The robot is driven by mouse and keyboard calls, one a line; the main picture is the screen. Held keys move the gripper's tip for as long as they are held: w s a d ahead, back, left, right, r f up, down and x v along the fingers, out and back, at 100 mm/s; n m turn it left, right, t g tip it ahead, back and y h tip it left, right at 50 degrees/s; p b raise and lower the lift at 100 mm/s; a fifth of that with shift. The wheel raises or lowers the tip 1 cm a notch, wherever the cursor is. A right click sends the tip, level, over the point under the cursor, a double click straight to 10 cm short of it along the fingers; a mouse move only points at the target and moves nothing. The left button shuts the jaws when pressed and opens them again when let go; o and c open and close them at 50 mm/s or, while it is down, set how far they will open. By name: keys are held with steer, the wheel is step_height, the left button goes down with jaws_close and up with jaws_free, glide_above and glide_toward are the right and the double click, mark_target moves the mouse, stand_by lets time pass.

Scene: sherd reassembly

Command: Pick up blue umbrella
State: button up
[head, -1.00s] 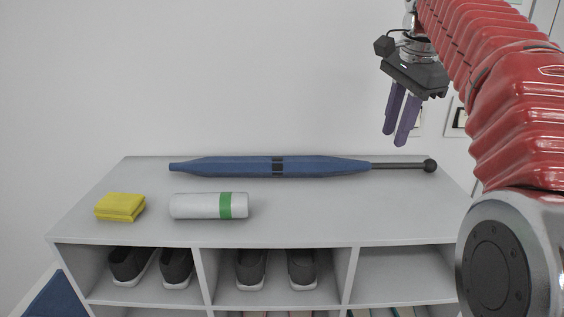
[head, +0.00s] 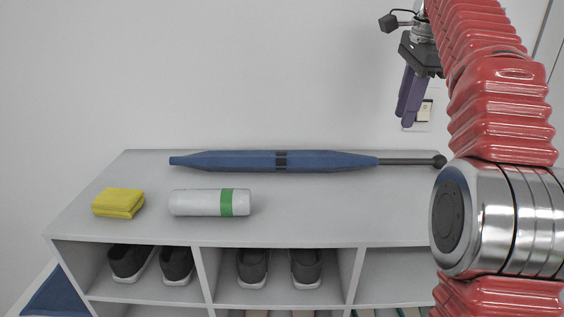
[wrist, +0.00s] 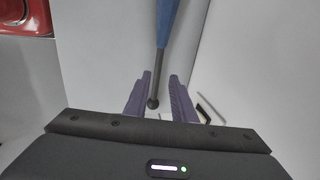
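The blue umbrella (head: 235,161) lies folded along the back of the grey shelf top in the head view. A black strap circles its middle, and its dark shaft ends in a round knob on the right. My gripper (head: 408,122) is above the shelf top near the knob end, apart from the umbrella. In the wrist view the purple fingers of my gripper (wrist: 158,98) stand apart with nothing gripped. The umbrella (wrist: 167,25) shows beyond them, its shaft and knob appearing between the fingers.
A yellow folded cloth (head: 118,203) and a white cylinder with a green band (head: 195,203) lie in front of the umbrella on the shelf unit (head: 310,228). Dark shoes (head: 252,266) sit in the compartments below. A wall (head: 200,70) stands close behind.

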glide_above(391, 159)
steer(key=shift+s+f, duration=0.25)
steer(key=shift+f, duration=1.7)
steer(key=shift+s+f, duration=0.2)
steer(key=shift+f, duration=1.75)
steer(key=shift+d+f, duration=0.1)
steer(key=shift+f, duration=0.05)
steer(key=shift+w+f, duration=0.25)
steer(key=shift+f, duration=1)
steer(key=shift+w+f, duration=0.2)
steer(key=shift+f, duration=1)
steer(key=shift+c, duration=0.3)
jaws_close()
